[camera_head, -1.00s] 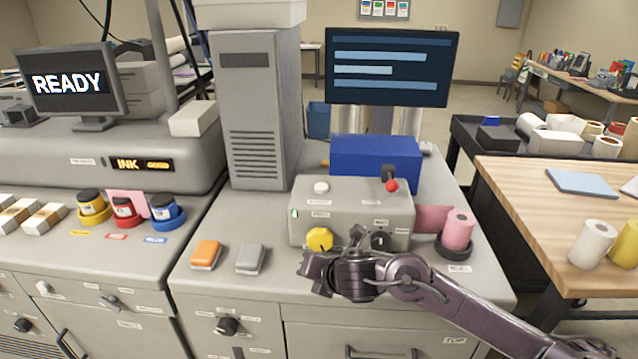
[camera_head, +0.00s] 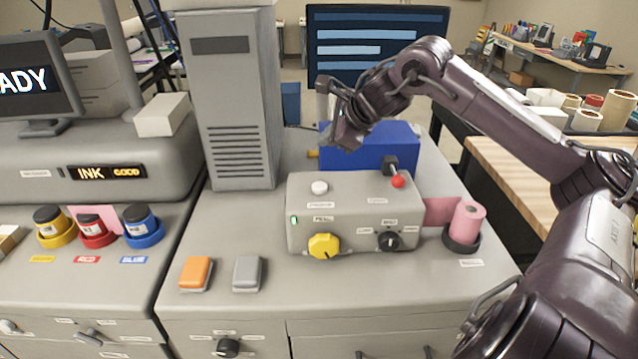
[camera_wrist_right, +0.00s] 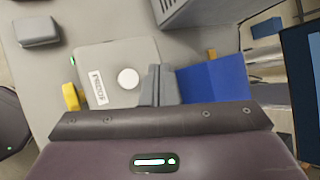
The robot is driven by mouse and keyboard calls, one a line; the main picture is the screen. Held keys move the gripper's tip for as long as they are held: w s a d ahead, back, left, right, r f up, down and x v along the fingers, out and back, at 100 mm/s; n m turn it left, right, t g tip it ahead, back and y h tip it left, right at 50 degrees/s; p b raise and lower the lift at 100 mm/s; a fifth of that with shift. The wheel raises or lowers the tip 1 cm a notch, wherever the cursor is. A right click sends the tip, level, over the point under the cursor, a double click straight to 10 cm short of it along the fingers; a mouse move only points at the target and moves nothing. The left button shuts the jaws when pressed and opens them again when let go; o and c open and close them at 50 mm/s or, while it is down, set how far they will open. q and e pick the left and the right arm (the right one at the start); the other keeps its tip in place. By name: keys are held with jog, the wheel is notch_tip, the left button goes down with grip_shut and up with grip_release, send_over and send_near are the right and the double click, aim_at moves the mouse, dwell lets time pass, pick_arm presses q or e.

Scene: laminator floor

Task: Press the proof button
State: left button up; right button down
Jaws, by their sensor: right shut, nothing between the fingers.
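A grey control box (camera_head: 350,230) stands on the machine's counter. A round white button (camera_head: 319,188) sits on its top left, with a small label in front that I cannot read surely. The button also shows in the right wrist view (camera_wrist_right: 128,78), unobstructed. The box carries a yellow knob (camera_head: 323,245), a black knob (camera_head: 388,241) and a red-tipped lever (camera_head: 397,181). My right gripper (camera_head: 322,118) is above and behind the box, apart from the button. In the wrist view its shut, empty fingers (camera_wrist_right: 155,72) appear just right of the button. My left gripper is out of view.
A blue box (camera_head: 385,147) stands behind the control box and a tall grey tower (camera_head: 235,120) to its left. A monitor (camera_head: 375,40) is behind my right gripper. Orange (camera_head: 196,272) and grey (camera_head: 247,272) pads lie front left, a pink roll (camera_head: 467,222) at right.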

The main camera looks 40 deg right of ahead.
aim_at(324, 187)
jog(key=f+b, duration=0.1)
jog(key=f, duration=0.1)
jog(key=w+f+b, duration=0.1)
jog(key=f, duration=0.1)
jog(key=shift+a, duration=0.1)
notch_tip(324, 187, down, 5)
jog(key=b, duration=0.4)
jog(key=shift+f+b, duration=0.15)
jog(key=shift+b, duration=0.25)
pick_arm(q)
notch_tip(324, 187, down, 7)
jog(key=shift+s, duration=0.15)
pick_arm(e)
jog(key=shift+s, duration=0.1)
dwell(0.9)
pick_arm(q)
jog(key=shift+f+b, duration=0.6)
jog(key=shift+b, duration=0.05)
pick_arm(e)
jog(key=shift+f, duration=0.35)
